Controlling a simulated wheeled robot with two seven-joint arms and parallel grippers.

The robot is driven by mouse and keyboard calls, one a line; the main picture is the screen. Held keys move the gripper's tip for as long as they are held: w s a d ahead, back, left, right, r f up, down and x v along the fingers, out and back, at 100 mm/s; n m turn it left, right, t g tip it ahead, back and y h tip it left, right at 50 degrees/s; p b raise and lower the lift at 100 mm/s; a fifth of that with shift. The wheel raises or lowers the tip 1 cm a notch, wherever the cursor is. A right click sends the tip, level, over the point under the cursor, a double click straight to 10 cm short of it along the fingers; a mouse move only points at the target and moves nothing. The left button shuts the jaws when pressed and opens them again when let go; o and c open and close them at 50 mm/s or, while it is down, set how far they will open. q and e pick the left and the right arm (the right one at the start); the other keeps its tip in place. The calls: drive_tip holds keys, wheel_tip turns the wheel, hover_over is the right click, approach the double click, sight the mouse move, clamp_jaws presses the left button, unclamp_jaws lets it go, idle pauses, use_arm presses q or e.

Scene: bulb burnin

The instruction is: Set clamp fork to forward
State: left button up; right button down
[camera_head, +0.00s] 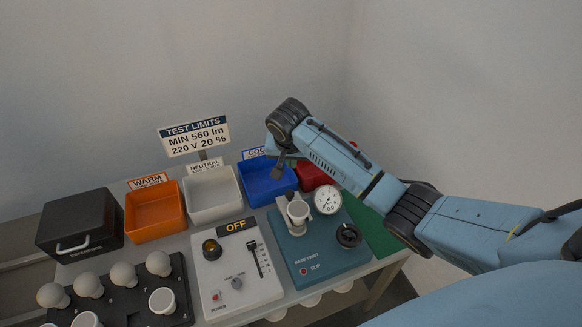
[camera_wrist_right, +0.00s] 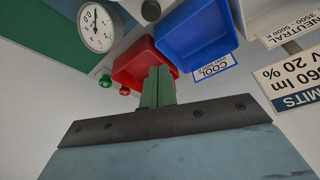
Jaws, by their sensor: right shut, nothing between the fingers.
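The teal base-twist tester (camera_head: 320,254) stands at the right of the bench. On its top is a pale grey cup-shaped holder (camera_head: 298,212) with a small upright part behind it, probably the clamp fork; its setting cannot be made out. My right gripper (camera_head: 278,173) is shut and empty, above and behind that holder, in front of the blue bin and apart from the tester. In the wrist view its closed fingers (camera_wrist_right: 157,87) point toward the red bin. My left gripper is not in view.
A round gauge (camera_head: 327,199) and a black knob (camera_head: 348,235) are on the tester. Behind are the blue bin (camera_head: 257,196), red bin (camera_head: 315,181), grey bin (camera_head: 212,212) and orange bin (camera_head: 154,230). A control box (camera_head: 215,272) reading OFF stands left; several bulbs stand beyond it.

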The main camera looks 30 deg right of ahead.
drive_tip(key=v, duration=0.2)
drive_tip(key=shift+r, duration=0.3)
